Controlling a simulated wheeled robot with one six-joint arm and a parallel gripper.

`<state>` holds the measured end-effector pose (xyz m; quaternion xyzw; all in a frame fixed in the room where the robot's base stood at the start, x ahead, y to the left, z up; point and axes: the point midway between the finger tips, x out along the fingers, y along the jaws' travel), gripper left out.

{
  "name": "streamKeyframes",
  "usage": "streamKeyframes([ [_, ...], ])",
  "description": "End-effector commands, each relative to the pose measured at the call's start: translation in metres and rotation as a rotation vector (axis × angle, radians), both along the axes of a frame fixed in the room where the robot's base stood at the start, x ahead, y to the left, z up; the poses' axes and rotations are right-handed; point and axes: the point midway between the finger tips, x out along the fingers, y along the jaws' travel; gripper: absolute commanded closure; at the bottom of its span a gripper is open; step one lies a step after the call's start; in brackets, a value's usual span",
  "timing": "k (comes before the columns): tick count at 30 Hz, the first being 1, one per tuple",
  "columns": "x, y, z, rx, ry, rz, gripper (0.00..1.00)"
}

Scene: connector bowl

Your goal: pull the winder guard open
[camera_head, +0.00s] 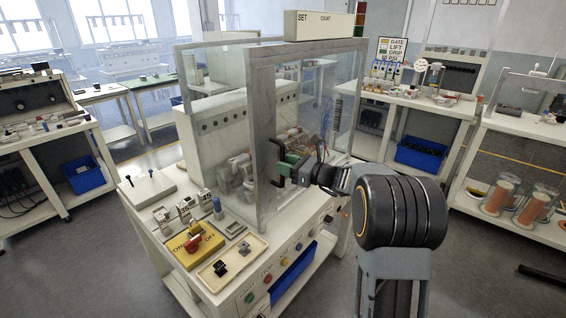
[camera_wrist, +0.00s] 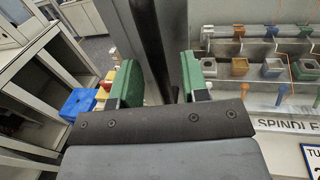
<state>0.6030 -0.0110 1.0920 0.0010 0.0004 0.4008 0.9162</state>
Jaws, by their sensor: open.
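The winder guard (camera_head: 262,95) is a clear panel in a grey metal frame, standing upright on the white machine. A black bar handle (camera_head: 279,147) is fixed to its grey upright. My gripper (camera_head: 292,165) is at the handle, its green-padded fingers partly hidden by my wrist in the head view. In the wrist view my gripper (camera_wrist: 160,80) is open, and the black handle (camera_wrist: 148,40) runs between the two green pads with gaps visible. The grey upright (camera_wrist: 172,25) is just behind the handle. I see no firm contact.
On the machine's left ledge are a yellow on/off block (camera_head: 195,246) with a red knob and a tray (camera_head: 232,262) of small parts. Buttons line the front edge. A blue bin (camera_head: 292,272) sits below. Shelves (camera_head: 420,100) stand at right; grey floor is open between.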

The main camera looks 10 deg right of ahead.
Motion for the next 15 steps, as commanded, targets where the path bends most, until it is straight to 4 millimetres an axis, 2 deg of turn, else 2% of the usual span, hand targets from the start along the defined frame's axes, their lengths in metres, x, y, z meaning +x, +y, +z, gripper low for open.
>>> streamKeyframes([
  [6, 0.0089, 0.01, 0.0003, 0.0, 0.0, 0.0, 0.59],
  [15, 0.0101, 0.0112, 0.0, -0.001, -0.001, 0.0, 0.59],
])
